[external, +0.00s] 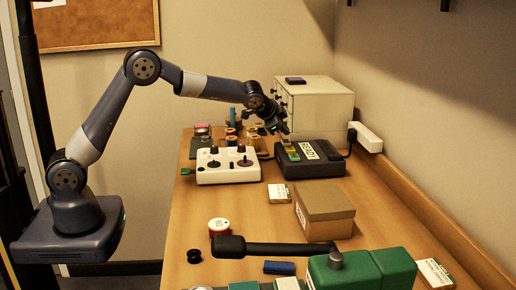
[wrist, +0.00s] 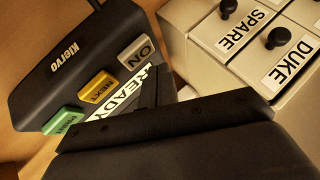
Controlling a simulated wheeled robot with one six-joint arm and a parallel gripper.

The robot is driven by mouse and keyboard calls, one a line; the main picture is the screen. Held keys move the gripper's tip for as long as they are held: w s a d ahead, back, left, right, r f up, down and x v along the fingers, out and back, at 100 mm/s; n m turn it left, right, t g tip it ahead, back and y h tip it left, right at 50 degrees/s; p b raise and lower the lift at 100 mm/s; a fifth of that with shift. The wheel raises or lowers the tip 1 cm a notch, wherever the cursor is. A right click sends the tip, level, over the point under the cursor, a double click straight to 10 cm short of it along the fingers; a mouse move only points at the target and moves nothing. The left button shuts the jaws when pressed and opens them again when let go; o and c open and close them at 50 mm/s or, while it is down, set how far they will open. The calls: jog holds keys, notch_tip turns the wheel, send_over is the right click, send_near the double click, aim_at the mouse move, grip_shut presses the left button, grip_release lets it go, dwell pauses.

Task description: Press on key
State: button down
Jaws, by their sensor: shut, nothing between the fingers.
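The "on" key (wrist: 138,52) is a grey key marked ON on a black device (external: 325,166). A yellow NEXT key (wrist: 98,85) and a green key (wrist: 64,121) sit in line with it. The device's white READY display (wrist: 136,92) shows beside the keys, partly hidden by my gripper in the wrist view. My gripper (external: 284,129) is shut and empty, above the key end of the device. In the wrist view its dark body fills the lower part. Whether it touches a key cannot be told.
A white drawer cabinet (external: 322,104) with knobs and labels SPARE and DUKE stands close behind the device. A white control box (external: 228,172) with two dark sticks stands to its left. A cardboard box (external: 325,215) is in front. Spools (external: 232,130) stand behind left.

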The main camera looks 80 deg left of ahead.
aim_at(285, 142)
notch_tip(285, 142, up, 6)
jog(key=p, duration=0.3)
jog(key=shift+f+p, duration=0.2)
jog(key=shift+p, duration=0.1)
dwell(2.7)
